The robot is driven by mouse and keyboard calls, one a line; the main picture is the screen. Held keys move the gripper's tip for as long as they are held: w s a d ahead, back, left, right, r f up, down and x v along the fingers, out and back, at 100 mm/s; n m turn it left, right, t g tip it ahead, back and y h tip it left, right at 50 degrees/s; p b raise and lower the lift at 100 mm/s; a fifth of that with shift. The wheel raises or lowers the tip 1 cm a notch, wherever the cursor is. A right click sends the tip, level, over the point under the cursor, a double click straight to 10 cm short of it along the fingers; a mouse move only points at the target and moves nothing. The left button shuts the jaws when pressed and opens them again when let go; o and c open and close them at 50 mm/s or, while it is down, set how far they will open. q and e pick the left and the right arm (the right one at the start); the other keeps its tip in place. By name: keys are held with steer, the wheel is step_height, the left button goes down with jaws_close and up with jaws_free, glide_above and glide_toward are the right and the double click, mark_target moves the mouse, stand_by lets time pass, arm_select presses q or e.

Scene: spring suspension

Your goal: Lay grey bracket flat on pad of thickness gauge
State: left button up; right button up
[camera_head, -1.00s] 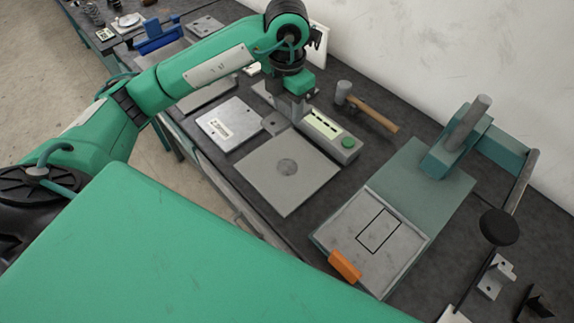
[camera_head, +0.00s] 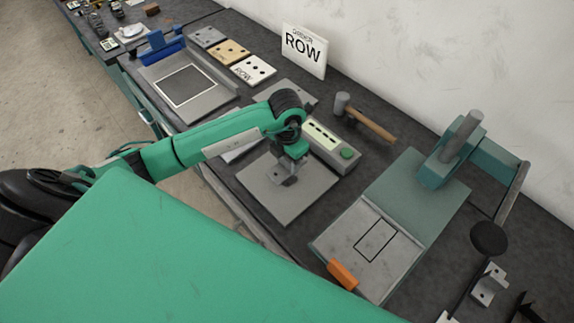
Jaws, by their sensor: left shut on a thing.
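The thickness gauge is a grey square plate (camera_head: 300,205) with a raised display unit (camera_head: 330,145) along its far right edge, with a green button. My left gripper (camera_head: 291,158) is over the middle of this plate, pointing down and shut on the grey bracket (camera_head: 284,176). The bracket is a small dark grey piece with a hole, just under the fingertips. It covers the round pad at the plate's middle. I cannot tell whether the bracket touches the pad. My right gripper is not in view.
A teal press (camera_head: 417,195) with an orange block (camera_head: 343,274) stands to the right. A hammer (camera_head: 365,118) lies behind the gauge. A framed tray (camera_head: 185,88), several plates (camera_head: 229,51) and a ROW sign (camera_head: 303,50) are at the back left. Grey angle brackets (camera_head: 489,285) sit at lower right.

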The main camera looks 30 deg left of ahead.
mark_target(287, 169)
arm_select(q)
step_height(287, 169, down, 4)
steer(key=shift+r+p, duration=0.25)
steer(key=shift+p, duration=0.25)
steer(key=shift+f, duration=0.25)
steer(key=shift+f, duration=0.2)
steer(key=o, duration=1.1)
steer(key=shift+r, duration=0.1)
